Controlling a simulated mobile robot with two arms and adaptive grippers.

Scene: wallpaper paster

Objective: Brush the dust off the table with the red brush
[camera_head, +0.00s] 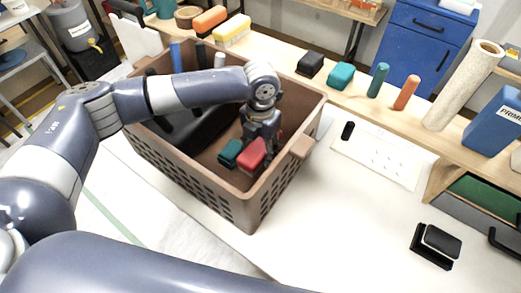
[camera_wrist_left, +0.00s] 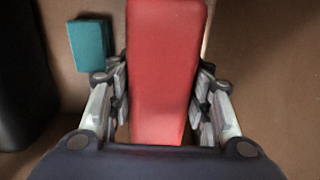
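The red brush (camera_head: 251,154) is inside the brown crate (camera_head: 250,212). My left gripper (camera_head: 262,135) reaches down into the crate, over the brush. In the left wrist view the red brush (camera_wrist_left: 165,70) lies between the two fingers of my left gripper (camera_wrist_left: 162,95), one finger close against each side, with no clear gap. Whether the brush is clear of the crate floor cannot be told. The white table (camera_head: 340,230) is around the crate. No dust can be made out on it. My right gripper is not in view.
A teal block (camera_head: 230,152) lies beside the brush in the crate, near a black tray (camera_head: 200,135). A shelf behind holds several coloured tools. The table's front middle is clear.

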